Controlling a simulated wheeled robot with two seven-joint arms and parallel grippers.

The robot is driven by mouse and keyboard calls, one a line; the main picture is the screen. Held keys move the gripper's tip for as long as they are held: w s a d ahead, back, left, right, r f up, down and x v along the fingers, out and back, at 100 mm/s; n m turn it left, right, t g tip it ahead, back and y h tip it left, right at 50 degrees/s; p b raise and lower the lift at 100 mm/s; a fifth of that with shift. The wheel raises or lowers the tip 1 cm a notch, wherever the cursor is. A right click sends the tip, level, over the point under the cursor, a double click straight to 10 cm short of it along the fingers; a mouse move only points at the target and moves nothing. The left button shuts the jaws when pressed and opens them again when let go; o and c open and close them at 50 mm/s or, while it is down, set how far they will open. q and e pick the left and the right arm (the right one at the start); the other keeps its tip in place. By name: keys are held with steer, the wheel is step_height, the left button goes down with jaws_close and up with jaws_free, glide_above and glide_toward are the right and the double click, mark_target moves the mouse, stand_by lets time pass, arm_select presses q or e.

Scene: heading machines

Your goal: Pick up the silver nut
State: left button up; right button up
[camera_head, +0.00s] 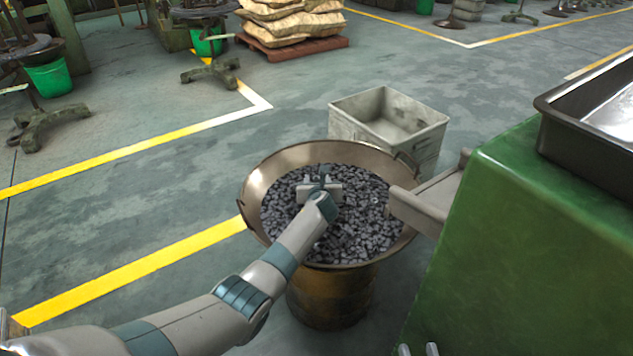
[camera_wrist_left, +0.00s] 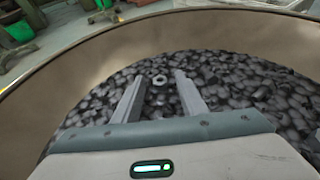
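A silver nut (camera_wrist_left: 159,79) with a round hole lies on top of a heap of dark metal pieces (camera_wrist_left: 245,90) in the left wrist view. My left gripper (camera_wrist_left: 160,82) is open, its two fingers apart on either side of the nut in that picture; I cannot tell if they touch it. In the head view the left gripper (camera_head: 322,178) is over the heap in the wide metal bowl (camera_head: 258,185), and I cannot make out the nut there. Two grey fingertips of my right gripper (camera_head: 418,350) show apart at the bottom edge, apparently empty.
The bowl stands on a rusty drum (camera_head: 333,298). A grey-white bin (camera_head: 425,140) is behind it. A green machine (camera_head: 530,230) with a metal chute (camera_head: 425,205) reaches the bowl's right rim. Open floor (camera_head: 130,200) lies to the left.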

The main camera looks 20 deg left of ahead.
stand_by(0.4)
arm_select(q)
jaws_close()
